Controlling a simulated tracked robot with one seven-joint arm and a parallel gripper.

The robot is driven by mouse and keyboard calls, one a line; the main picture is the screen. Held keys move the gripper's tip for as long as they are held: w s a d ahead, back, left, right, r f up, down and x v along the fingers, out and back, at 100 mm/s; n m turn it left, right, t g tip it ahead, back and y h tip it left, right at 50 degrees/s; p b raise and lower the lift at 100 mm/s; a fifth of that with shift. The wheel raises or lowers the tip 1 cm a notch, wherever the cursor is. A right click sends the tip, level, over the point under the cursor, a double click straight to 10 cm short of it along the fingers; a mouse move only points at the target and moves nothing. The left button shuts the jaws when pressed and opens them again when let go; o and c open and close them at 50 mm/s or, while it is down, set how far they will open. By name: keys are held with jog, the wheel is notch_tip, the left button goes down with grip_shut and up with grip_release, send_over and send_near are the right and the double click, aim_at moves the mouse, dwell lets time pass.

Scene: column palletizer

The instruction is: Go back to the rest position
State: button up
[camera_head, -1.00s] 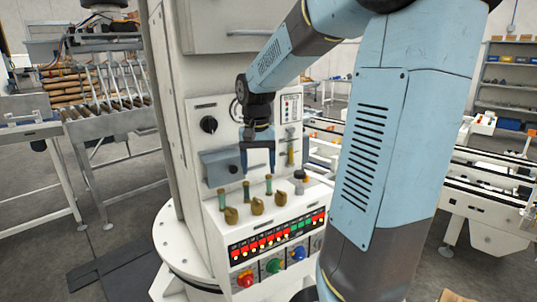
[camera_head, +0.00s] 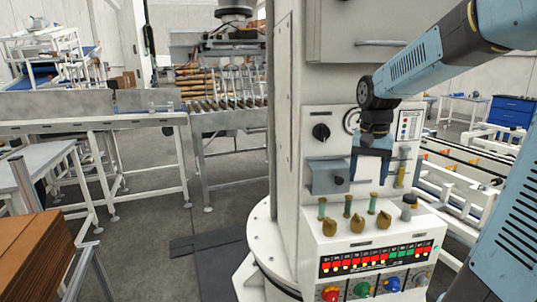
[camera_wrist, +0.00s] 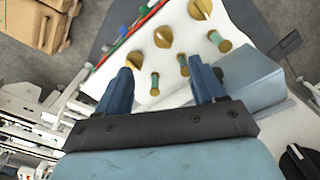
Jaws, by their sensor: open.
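My gripper (camera_head: 372,167) hangs fingers-down in front of the white control column (camera_head: 285,130), over its sloped control panel (camera_head: 330,240). In the wrist view my gripper (camera_wrist: 163,88) shows two blue fingers spread apart with nothing between them. Beyond the fingertips are brass knobs (camera_wrist: 163,37) and small green-and-brass posts (camera_wrist: 154,84) on the panel. The fingers look clear of them, though the exact gap cannot be told. My pale blue arm reaches in from the right in the head view.
A grey box (camera_head: 328,177) and a black rotary knob (camera_head: 321,132) sit on the column face beside my gripper. Coloured buttons (camera_head: 361,289) line the panel's front. Conveyors (camera_head: 150,118) stand at left, brown cartons (camera_head: 35,250) at lower left. Grey floor (camera_head: 150,225) between is open.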

jog(key=s+a+r+n+t, duration=0.1)
jog(key=s+a+n+t, duration=0.1)
jog(key=s+a, duration=0.3)
jog(key=s+a+r+n+t, duration=0.1)
jog(key=s+a+n+t, duration=0.2)
jog(key=s+a, duration=0.3)
jog(key=shift+s+a+r+n, duration=0.2)
jog(key=shift+s+r+n, duration=0.15)
jog(key=shift+s, duration=2.45)
